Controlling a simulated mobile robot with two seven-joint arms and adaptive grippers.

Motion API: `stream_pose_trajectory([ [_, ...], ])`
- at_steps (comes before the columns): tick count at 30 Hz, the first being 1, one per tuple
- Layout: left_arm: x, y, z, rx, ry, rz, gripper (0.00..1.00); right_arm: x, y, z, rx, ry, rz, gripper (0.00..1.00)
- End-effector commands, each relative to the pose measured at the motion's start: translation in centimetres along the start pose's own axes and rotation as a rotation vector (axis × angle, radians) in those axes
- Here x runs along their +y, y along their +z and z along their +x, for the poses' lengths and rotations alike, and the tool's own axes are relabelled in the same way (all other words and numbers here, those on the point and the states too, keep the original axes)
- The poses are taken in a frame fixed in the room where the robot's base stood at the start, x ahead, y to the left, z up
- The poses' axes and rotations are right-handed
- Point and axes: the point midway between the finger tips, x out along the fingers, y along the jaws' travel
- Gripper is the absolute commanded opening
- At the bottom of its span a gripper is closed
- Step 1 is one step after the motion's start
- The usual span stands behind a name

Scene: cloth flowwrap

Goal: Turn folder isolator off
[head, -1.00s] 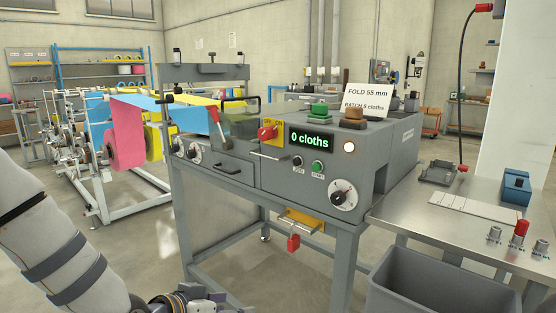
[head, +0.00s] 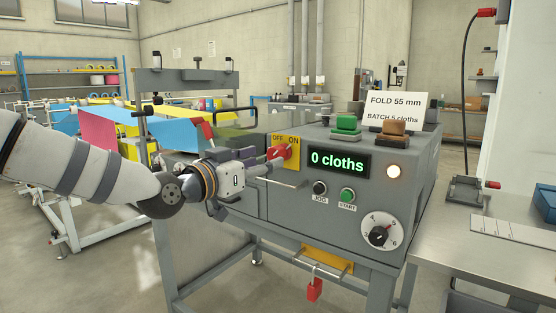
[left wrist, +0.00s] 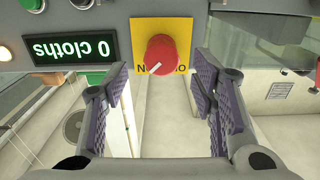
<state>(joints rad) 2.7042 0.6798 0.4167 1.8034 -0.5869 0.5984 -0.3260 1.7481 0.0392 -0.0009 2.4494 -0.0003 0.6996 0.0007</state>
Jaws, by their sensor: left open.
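The isolator is a red rotary knob (head: 283,151) on a yellow plate marked OFF and ON, on the front of the grey folder machine (head: 300,200). In the left wrist view, turned upside down, the red knob (left wrist: 161,52) shows between the fingers, a little beyond their tips. Its white mark slants toward the ON side. My left gripper (head: 264,167) is open in front of the knob, and its spread fingers also show in the left wrist view (left wrist: 162,72), apart from the knob. My right gripper is not in view.
The "0 cloths" display (head: 340,162), JOG button (head: 320,187), START button (head: 348,195) and a dial (head: 380,231) sit right of the knob. A red padlock (head: 314,289) hangs below on a yellow bracket (head: 326,259). A steel table (head: 490,255) stands at right.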

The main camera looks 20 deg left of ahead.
Motion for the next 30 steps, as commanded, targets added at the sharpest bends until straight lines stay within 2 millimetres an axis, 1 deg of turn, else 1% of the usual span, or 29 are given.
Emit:
stream_pose_trajectory([
  [1, 0.0, 1.0, 1.4, -0.01, 0.0, -0.002, 0.52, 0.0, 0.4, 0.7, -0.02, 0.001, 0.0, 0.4],
  [3, -0.1, 0.8, 2.9, -0.008, -0.001, -0.003, 0.52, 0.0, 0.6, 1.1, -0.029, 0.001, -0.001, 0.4],
  [7, 0.0, 0.5, 4.9, -0.004, -0.001, -0.002, 0.52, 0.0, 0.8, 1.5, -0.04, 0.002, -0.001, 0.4],
  [11, 0.0, 0.2, 5.7, -0.002, 0.0, -0.003, 0.52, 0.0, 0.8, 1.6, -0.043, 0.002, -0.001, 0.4],
  [17, 0.0, 0.0, 5.7, 0.0, 0.0, -0.002, 0.52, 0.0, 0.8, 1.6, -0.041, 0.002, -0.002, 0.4],
  [18, 0.0, 0.0, 5.7, 0.0, 0.0, -0.002, 0.5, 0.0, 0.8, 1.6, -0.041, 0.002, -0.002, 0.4],
  [23, 0.0, 0.0, 5.7, 0.0, 0.0, -0.002, 0.14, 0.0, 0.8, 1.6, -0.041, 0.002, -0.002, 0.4],
  [24, 0.0, 0.0, 5.7, 0.0, 0.0, -0.002, 0.05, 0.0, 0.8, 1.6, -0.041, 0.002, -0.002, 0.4],
  [30, 0.0, 0.0, 5.7, 0.0, 0.0, -0.008, 0.04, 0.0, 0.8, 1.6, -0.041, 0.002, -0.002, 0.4],
])
